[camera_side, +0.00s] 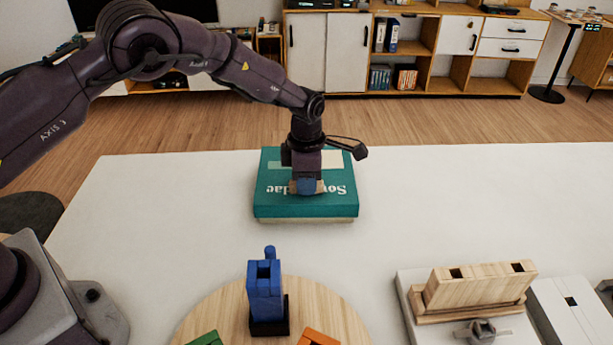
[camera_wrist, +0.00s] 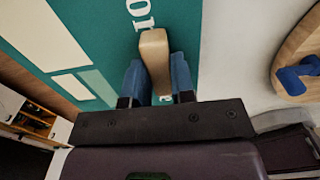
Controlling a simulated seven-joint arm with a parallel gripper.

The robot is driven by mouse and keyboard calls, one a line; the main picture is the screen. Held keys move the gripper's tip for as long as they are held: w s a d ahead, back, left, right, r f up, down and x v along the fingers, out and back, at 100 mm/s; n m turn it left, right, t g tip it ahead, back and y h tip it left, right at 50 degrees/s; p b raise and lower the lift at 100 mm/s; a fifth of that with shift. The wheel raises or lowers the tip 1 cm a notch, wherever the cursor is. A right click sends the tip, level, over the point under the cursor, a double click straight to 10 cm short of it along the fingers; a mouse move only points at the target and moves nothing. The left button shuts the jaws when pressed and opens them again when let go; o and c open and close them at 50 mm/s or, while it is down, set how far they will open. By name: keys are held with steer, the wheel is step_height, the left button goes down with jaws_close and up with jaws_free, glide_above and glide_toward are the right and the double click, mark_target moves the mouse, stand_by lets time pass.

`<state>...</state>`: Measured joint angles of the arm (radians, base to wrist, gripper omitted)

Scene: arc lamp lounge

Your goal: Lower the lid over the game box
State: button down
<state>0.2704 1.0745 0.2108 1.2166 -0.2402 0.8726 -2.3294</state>
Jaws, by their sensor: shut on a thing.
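The teal game box lid (camera_side: 272,203) with pale lettering lies over the game box (camera_side: 300,220), whose pale lower wall shows as a strip under the lid's front edge. The lid looks about level; I cannot tell whether it is fully down. My gripper (camera_side: 306,187) is above the lid's middle, pointing down. In the wrist view, my gripper's blue fingers (camera_wrist: 158,82) are shut on the lid's wooden handle (camera_wrist: 154,48), one on each side. The teal lid (camera_wrist: 100,22) fills much of that view. The box's inside is hidden.
A round wooden board (camera_side: 215,312) with a blue block piece (camera_side: 265,290) stands at the front. A wooden slotted block (camera_side: 478,286) on a white tray (camera_side: 408,290) is at front right. The white table (camera_side: 460,190) is clear around the box.

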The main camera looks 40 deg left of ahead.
steer(key=shift+f, duration=0.2)
steer(key=c, duration=0.9)
jaws_free()
step_height(320, 180, up, 13)
steer(key=shift+f, duration=0.1)
